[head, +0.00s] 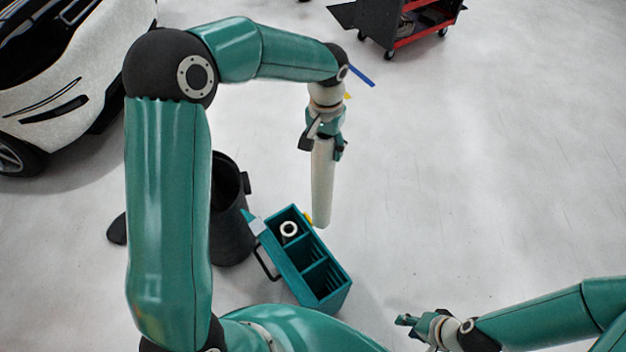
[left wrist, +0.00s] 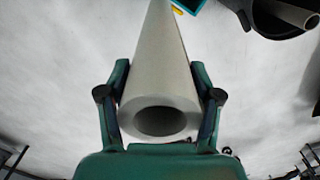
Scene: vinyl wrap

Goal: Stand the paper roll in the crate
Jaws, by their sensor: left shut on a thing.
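A long pale paper roll (head: 322,185) hangs nearly upright from my left gripper (head: 323,140), which is shut on it near its top end. In the left wrist view the roll (left wrist: 160,70) runs away between the two fingers (left wrist: 160,105), its hollow end towards the camera. The teal crate (head: 318,277) stands on the floor, below and left of the roll in the head view. It has several compartments; a short white roll stands in the far one. The held roll's lower end shows beside the crate's far right side; its height is unclear. My right gripper (head: 408,321) is at the lower right, apart from the crate.
A black bin (head: 232,215) stands left of the crate. A white car (head: 70,80) is at the upper left. A black and red tool cart (head: 405,25) is at the top. The floor to the right is clear.

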